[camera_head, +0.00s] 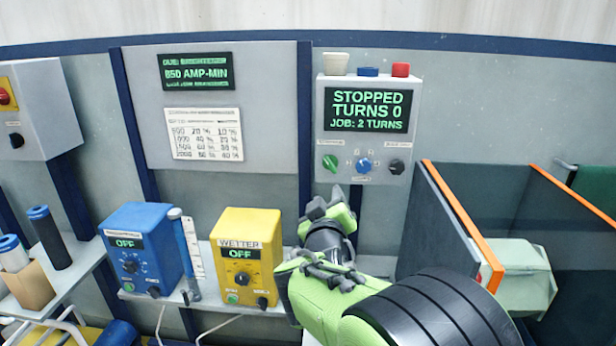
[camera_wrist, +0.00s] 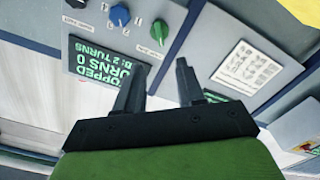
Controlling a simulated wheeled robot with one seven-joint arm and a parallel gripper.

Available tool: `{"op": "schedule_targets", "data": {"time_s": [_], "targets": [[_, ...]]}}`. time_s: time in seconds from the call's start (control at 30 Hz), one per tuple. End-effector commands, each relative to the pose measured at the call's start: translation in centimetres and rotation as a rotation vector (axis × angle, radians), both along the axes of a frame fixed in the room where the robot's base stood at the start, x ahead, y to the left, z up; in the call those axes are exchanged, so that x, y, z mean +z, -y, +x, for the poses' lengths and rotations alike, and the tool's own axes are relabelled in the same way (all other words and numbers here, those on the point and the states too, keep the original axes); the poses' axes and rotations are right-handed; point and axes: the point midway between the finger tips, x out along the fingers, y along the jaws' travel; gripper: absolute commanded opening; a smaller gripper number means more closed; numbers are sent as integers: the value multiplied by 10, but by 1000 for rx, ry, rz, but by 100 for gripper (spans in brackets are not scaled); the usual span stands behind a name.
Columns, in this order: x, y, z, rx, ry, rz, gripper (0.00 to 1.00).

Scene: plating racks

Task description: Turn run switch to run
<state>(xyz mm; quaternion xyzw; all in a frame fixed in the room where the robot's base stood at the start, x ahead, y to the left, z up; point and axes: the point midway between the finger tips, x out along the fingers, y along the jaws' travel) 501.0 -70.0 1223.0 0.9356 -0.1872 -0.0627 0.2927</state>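A grey control box (camera_head: 366,120) hangs on the back wall. Its screen (camera_head: 368,109) reads "STOPPED, TURNS 0, JOB: 2 TURNS". Below are a green knob (camera_head: 330,162), a blue knob (camera_head: 364,165) and a black knob (camera_head: 396,167). Their labels are too small to read, so I cannot tell which is the run switch. The wrist view shows the green knob (camera_wrist: 159,31), blue knob (camera_wrist: 119,15) and part of the black knob (camera_wrist: 77,3) upside down. My gripper (camera_head: 336,194) is below the box, near the green knob's side. Its fingers (camera_wrist: 161,72) are apart and empty, touching no knob.
White, blue and red buttons (camera_head: 368,71) top the box. A blue unit (camera_head: 142,246) and a yellow unit (camera_head: 246,258), both reading OFF, stand on a shelf at lower left. An orange-edged dark panel (camera_head: 455,225) stands right of my arm. A wall chart (camera_head: 204,134) hangs left.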

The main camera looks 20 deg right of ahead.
Motion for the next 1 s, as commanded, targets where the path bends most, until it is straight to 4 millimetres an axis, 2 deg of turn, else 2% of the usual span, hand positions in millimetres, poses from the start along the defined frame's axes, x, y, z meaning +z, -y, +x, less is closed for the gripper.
{"op": "schedule_targets", "data": {"time_s": [0.17, 0.5, 0.7, 0.83, 1.0], "targets": [[3, 8, 18, -4, 7, -10, 38], [3, 41, 96, -3, 5, -10, 38], [3, 56, 134, -1, 5, -8, 38], [2, 60, 144, 1, 5, -8, 38], [2, 61, 146, 1, 6, -7, 38]]}}
